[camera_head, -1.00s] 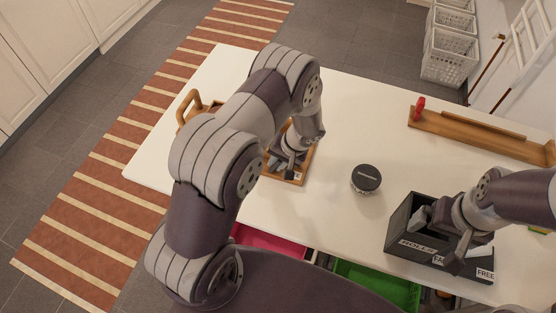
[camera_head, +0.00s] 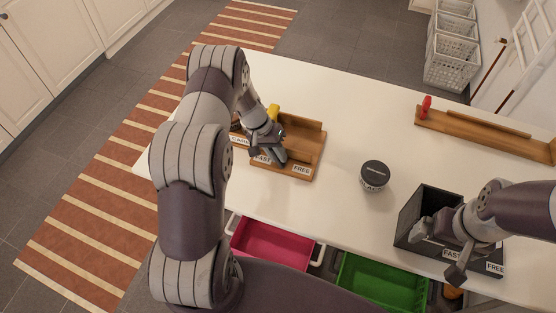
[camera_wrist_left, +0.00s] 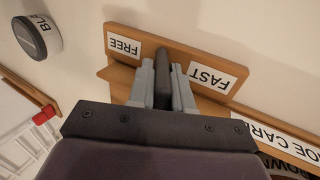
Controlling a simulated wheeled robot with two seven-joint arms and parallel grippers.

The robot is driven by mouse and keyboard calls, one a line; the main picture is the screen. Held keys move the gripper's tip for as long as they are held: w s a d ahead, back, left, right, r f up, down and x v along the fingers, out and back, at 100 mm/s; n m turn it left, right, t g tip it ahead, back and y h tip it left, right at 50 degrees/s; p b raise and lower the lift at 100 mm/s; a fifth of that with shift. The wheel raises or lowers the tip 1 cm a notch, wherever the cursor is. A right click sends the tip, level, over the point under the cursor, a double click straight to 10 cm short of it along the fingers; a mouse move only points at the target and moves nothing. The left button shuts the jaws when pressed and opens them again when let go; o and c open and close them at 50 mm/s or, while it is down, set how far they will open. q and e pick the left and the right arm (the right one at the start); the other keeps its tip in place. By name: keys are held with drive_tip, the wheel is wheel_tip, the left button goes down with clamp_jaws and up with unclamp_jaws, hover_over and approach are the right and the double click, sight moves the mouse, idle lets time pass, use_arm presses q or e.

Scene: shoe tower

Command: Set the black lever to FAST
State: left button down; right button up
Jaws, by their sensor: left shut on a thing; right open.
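A wooden holder (camera_head: 310,144) stands on the white table, with a FAST label (camera_wrist_left: 212,77) and a FREE label (camera_wrist_left: 125,46) on its front. The black lever (camera_wrist_left: 162,66) shows in the left wrist view between these labels. My left gripper (camera_wrist_left: 162,95) is shut on it, with a grey finger on each side. In the head view my left gripper (camera_head: 272,155) is over the holder's front, beside its FAST label, and the lever is hard to make out there. My right gripper (camera_head: 440,248) is open at the front of a dark box (camera_head: 408,212), which also bears FAST and FREE labels.
A dark-lidded jar (camera_head: 374,176) stands between the holder and the dark box. A wooden rack with a red piece (camera_head: 427,106) lies at the back right. A pink drawer (camera_head: 270,246) and a green drawer (camera_head: 378,285) stand open at the front.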

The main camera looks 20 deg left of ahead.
use_arm(q)
drive_tip(key=shift+s+a+f+h+b, duration=0.1)
drive_tip(key=shift+a+f+h+b, duration=0.05)
drive_tip(key=shift+h+b, duration=0.55)
drive_tip(key=c, duration=1.1)
unclamp_jaws()
